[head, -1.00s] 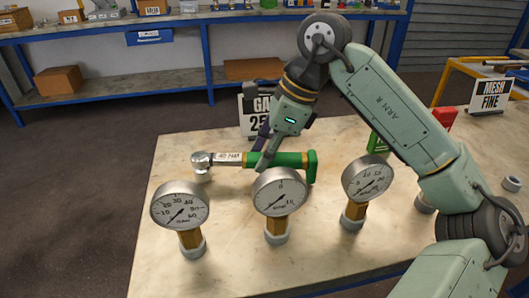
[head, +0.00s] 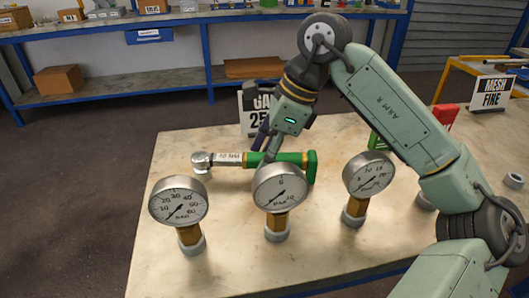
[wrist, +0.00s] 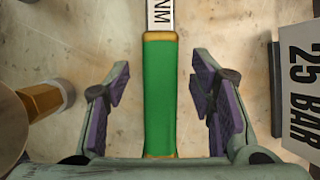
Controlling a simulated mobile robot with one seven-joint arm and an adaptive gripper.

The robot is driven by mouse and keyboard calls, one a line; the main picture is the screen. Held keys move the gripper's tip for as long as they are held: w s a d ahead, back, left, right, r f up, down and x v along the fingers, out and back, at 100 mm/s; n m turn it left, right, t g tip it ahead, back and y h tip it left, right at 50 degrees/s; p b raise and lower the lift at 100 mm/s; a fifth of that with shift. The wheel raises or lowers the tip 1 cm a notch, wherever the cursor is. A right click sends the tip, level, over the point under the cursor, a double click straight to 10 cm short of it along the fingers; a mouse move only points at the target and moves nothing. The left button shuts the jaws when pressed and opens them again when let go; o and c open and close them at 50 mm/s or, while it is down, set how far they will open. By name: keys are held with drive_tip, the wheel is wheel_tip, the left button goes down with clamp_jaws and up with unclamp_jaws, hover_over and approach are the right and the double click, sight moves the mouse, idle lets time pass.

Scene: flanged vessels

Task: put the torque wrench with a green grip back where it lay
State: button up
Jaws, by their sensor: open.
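The torque wrench with a green grip (head: 288,159) lies across the table (head: 165,260) behind the gauges, its round silver head (head: 201,160) at the left. My gripper (head: 264,150) is over the left part of the grip. In the wrist view the green grip (wrist: 159,95) runs between the two purple-padded fingers of my gripper (wrist: 159,100). The fingers are open, with a clear gap on both sides of the grip. The middle gauge's dial hides part of the grip's front edge in the head view.
The left gauge (head: 179,202), middle gauge (head: 279,189) and right gauge (head: 368,174) stand upright in front of the wrench. A "25 BAR" sign (wrist: 300,80) stands close by my right finger in the wrist view. The table's front left is bare.

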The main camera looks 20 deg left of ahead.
drive_tip(key=v, duration=1.2)
